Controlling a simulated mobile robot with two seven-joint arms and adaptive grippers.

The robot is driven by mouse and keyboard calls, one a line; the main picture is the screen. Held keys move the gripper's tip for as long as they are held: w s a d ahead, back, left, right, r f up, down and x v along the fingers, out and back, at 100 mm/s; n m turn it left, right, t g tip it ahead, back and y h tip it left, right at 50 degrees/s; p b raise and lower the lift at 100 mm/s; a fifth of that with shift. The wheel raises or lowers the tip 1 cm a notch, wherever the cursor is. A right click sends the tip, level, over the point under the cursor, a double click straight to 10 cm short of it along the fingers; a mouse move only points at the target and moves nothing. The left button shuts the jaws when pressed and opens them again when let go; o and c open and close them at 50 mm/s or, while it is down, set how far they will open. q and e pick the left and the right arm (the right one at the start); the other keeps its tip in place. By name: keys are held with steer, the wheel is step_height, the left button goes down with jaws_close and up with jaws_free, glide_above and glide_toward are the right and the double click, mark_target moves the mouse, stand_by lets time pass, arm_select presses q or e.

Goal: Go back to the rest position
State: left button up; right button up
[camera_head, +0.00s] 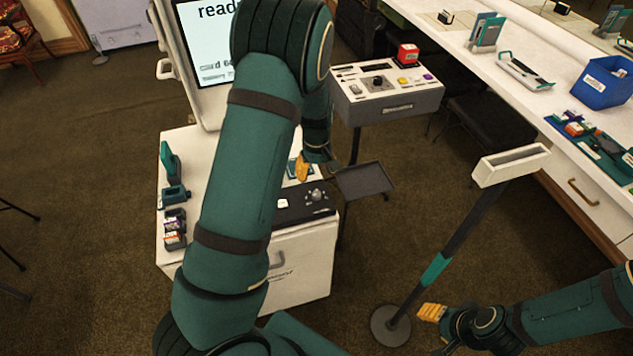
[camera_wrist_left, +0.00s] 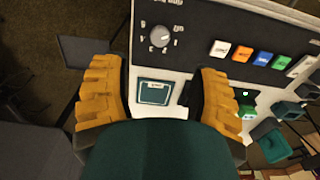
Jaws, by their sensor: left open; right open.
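My left arm reaches across the middle of the head view. Its gripper (camera_head: 302,168) hangs over the right side of the white cabinet (camera_head: 303,268), partly hidden behind the arm. In the left wrist view the left gripper (camera_wrist_left: 155,95) shows two yellow-orange fingers spread apart, with nothing held between them. Below them lies a small teal-framed square pad (camera_wrist_left: 154,92) beside a black panel with a knob (camera_wrist_left: 162,36) and several coloured buttons. My right gripper (camera_head: 432,313) is at the lower right of the head view, above the floor beside a stand's round base. I see nothing held in it.
A screen (camera_head: 208,45) stands behind the cabinet. A grey tray (camera_head: 364,180) juts out at its right. A control box (camera_head: 388,100) with a red block (camera_head: 408,53) stands beyond. A floor stand (camera_head: 437,267) rises near my right gripper. A long counter (camera_head: 520,85) lines the right.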

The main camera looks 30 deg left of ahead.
arm_select(q)
steer(key=shift+r, duration=0.95)
steer(key=shift+m+h, duration=0.3)
steer(key=shift+m, duration=0.6)
steer(key=s+d+f, duration=0.1)
steer(key=f, duration=0.1)
steer(key=s+d+f, duration=0.1)
steer(key=d+f, duration=0.1)
steer(key=s+d+f, duration=0.1)
steer(key=f, duration=0.1)
steer(key=shift+s+d+f, duration=0.1)
steer(key=shift+s+d, duration=0.05)
steer(key=shift+d, duration=0.05)
steer(key=s+d+f+m+t+h, duration=0.1)
steer(key=s+d+f+m, duration=0.2)
steer(key=s+d, duration=0.3)
steer(key=s+d+f+m+t+h, duration=0.1)
steer(key=s+d+f+m+h, duration=0.1)
steer(key=s+d, duration=0.5)
steer(key=d+f+m, duration=0.1)
steer(key=d, duration=0.3)
steer(key=shift+d, duration=0.3)
steer(key=shift+s+f, duration=0.1)
steer(key=shift+c, duration=1.2)
steer(key=shift+a, duration=0.15)
